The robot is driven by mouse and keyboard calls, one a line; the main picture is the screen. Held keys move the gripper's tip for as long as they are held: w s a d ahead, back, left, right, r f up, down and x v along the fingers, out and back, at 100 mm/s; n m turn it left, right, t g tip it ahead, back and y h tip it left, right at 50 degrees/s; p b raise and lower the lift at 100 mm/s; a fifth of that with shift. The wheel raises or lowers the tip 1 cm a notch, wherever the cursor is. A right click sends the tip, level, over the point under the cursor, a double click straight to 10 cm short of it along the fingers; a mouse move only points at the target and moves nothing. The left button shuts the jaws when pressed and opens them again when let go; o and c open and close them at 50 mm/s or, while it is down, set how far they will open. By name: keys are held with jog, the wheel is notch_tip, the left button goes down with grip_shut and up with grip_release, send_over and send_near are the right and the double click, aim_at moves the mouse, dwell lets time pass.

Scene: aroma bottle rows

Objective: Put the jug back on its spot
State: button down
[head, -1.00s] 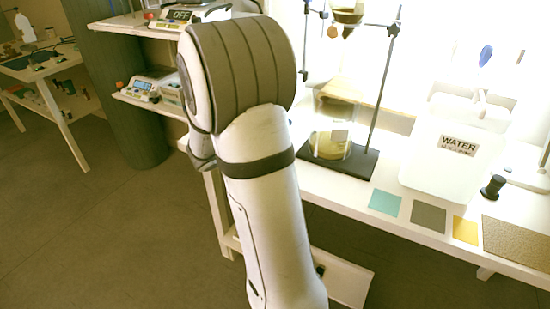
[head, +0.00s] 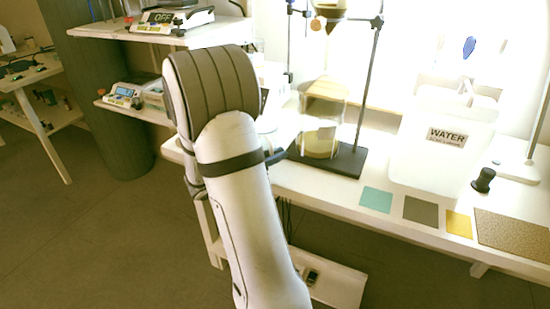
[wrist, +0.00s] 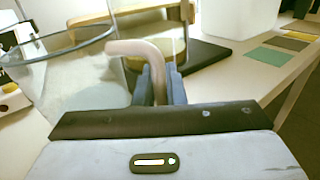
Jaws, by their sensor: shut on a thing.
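My gripper (wrist: 160,84) is shut on the pinkish handle of the clear jug (wrist: 140,47) in the wrist view. The jug's see-through body fills the upper left of that view, with its dark blue rim at the top left. In the head view my own arm hides most of the jug and gripper; only a dark bit of the gripper (head: 276,157) shows right of the arm. I cannot tell whether the jug touches the table.
A glass vessel with yellowish contents (head: 319,140) stands on a black stand base (head: 348,160), close to the jug. Right of it are a WATER container (head: 425,165), a teal square (head: 376,199), a grey square (head: 420,209) and a yellow one (head: 458,223). Scales (head: 172,20) sit on a shelf.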

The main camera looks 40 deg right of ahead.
jog(key=shift+f, duration=0.15)
jog(key=c, duration=1.5)
grip_release()
